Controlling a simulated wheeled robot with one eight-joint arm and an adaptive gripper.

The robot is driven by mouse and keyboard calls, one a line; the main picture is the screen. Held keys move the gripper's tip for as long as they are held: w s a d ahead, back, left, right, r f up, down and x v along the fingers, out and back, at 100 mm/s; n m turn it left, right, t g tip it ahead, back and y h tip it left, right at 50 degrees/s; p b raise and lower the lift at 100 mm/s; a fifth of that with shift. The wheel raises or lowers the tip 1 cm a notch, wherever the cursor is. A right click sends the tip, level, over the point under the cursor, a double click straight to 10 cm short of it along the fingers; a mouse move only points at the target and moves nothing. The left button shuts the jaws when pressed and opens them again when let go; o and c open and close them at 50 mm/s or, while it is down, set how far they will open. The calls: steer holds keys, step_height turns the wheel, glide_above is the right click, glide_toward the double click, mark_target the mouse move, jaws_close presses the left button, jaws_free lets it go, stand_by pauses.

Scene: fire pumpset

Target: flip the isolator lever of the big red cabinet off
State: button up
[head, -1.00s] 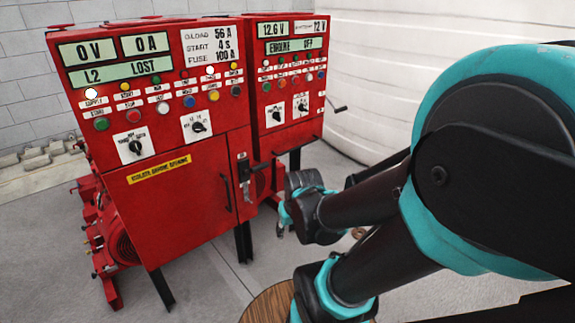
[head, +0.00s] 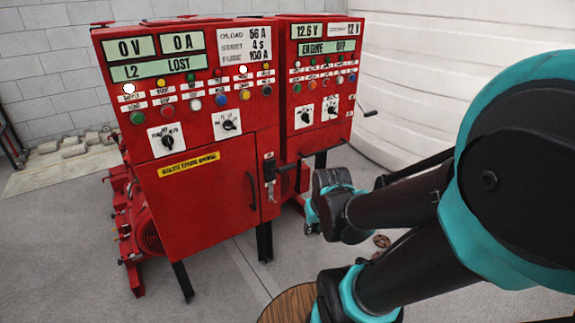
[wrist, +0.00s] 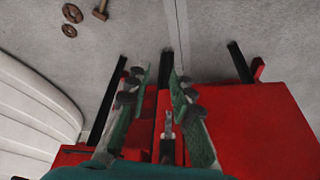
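The big red cabinet (head: 215,205) is the left one in the head view, with "L2 LOST" on its display. In the wrist view the red cabinet front (wrist: 245,130) fills the lower part, and the lever (wrist: 167,126) shows between my fingers in the picture. My gripper (wrist: 160,85) is open and empty, its two green fingers apart. In the head view its fingers are mostly hidden by my arm.
A smaller red cabinet (head: 322,95) stands right of the big one, with a crank on its side. A door handle (head: 252,191) is left of the lever. Red pump machinery (head: 145,235) sits at lower left. Two brown handwheels (wrist: 70,20) lie on the floor.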

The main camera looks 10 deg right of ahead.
steer(key=w+r+n, duration=0.1)
steer(key=w+r, duration=0.3)
steer(key=w, duration=0.1)
steer(key=w+a+r, duration=0.1)
steer(key=w+r, duration=0.3)
steer(key=w+a+r+n+g, duration=0.1)
steer(key=w+r, duration=0.3)
steer(key=w, duration=0.1)
steer(key=shift+w+a+r+n, duration=0.2)
steer(key=shift+w+r+n, duration=0.1)
steer(key=shift+r, duration=0.1)
jaws_close()
steer(key=w+a+r+n+g, duration=0.1)
steer(key=w+a+r+n, duration=0.1)
steer(key=w+r, duration=0.7)
step_height(320, 180, up, 3)
steer(key=shift+w+a+r+g+y, duration=0.1)
steer(key=shift+w+a+g+y, duration=0.15)
steer(key=shift+a+y, duration=0.2)
